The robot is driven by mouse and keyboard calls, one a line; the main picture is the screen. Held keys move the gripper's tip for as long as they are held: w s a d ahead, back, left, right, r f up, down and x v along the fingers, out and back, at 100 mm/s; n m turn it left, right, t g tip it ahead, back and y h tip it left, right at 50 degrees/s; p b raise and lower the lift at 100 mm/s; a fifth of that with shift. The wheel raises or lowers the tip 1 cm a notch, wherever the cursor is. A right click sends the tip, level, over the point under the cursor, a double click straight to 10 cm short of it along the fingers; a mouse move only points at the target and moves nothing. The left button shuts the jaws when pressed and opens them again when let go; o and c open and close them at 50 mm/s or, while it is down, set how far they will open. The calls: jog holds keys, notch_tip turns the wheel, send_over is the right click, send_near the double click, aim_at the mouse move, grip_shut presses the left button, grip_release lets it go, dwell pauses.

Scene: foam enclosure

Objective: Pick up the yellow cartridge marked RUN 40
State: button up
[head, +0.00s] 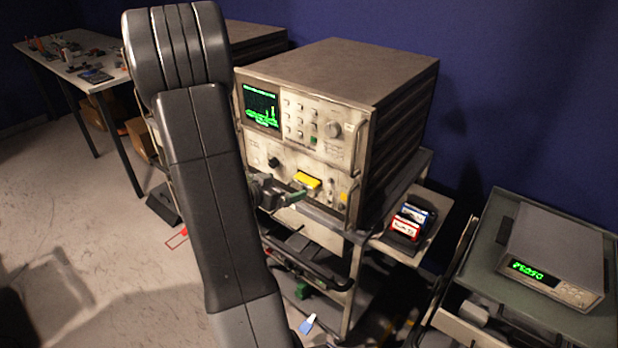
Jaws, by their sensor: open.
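A yellow cartridge (307,181) sits at a slot in the lower front panel of the large rack instrument (345,150). Its marking is too small to read. My gripper (292,197) is in front of that panel, just below and left of the yellow cartridge in the picture. It is open, and nothing shows between its fingers. My arm hides the left part of the instrument. Whether a fingertip touches the cartridge cannot be told from this view.
A black holder with a red cartridge (405,226) and a blue-and-white one (414,212) stands on the cart's right shelf. A grey meter (556,255) sits on another cart at right. A cluttered table (75,55) is at back left. The left floor is mostly clear.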

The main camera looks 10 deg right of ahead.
aim_at(306, 179)
jog(key=x, duration=0.8)
jog(key=shift+d+p, duration=0.1)
jog(key=shift+p, duration=0.2)
jog(key=c, duration=1.2)
jog(key=shift+o, duration=0.2)
jog(key=shift+r, duration=0.1)
